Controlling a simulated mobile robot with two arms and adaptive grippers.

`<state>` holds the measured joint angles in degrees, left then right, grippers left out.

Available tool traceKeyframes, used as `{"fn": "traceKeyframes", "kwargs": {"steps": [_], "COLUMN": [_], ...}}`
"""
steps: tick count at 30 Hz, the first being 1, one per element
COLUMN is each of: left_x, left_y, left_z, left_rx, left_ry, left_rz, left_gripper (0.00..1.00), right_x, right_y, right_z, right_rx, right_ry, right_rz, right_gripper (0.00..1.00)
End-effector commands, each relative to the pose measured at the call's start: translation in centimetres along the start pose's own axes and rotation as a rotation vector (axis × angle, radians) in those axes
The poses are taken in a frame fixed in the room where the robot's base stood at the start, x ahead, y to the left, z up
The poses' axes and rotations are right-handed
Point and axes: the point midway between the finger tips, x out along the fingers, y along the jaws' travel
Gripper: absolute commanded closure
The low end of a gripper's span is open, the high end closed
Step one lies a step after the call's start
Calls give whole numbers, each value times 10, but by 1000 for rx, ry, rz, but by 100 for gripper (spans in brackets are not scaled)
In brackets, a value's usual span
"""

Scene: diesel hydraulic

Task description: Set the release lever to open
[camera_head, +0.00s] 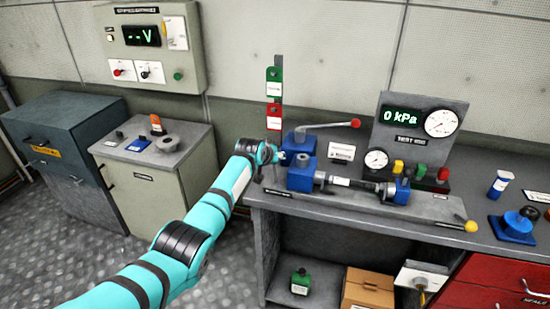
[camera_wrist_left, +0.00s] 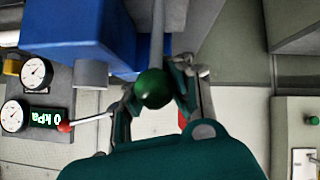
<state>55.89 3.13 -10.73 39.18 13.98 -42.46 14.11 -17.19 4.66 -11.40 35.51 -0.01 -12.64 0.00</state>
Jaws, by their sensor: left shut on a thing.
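My left gripper (camera_head: 277,155) reaches to the left side of the blue blocks (camera_head: 301,174) on the bench. In the left wrist view my left gripper (camera_wrist_left: 156,95) has its fingers on either side of a green ball knob (camera_wrist_left: 154,88), shut on it. The knob sits on the end of a grey lever rod (camera_wrist_left: 171,30), beside a blue block (camera_wrist_left: 75,25). In the head view the gripper hides this knob. A post with a green plate (camera_head: 273,77) and a red plate (camera_head: 273,117) stands just behind the gripper. My right gripper is not in view.
A red-knobbed lever (camera_head: 355,123) extends right above the blocks. A yellow-knobbed bar (camera_head: 471,226) lies along the bench front. A gauge panel (camera_head: 405,116) reading 0 kPa stands behind. A cabinet (camera_head: 150,185) with small parts stands left.

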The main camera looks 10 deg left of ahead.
Motion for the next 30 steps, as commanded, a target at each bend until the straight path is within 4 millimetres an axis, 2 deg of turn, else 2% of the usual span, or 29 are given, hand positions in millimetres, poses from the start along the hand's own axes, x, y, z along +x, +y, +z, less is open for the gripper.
{"fn": "traceKeyframes", "kwargs": {"steps": [1,20,30], "left_x": [-3,-3,-2], "left_y": [6,7,5], "left_z": [-8,-8,-5], "left_rx": [-7,-7,-3], "left_ry": [14,14,9], "left_rz": [12,13,8], "left_gripper": [100,100,58], "right_x": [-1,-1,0], "right_y": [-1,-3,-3], "right_z": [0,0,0], "right_rx": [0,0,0], "right_ry": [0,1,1], "right_rz": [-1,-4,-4], "right_gripper": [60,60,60]}}
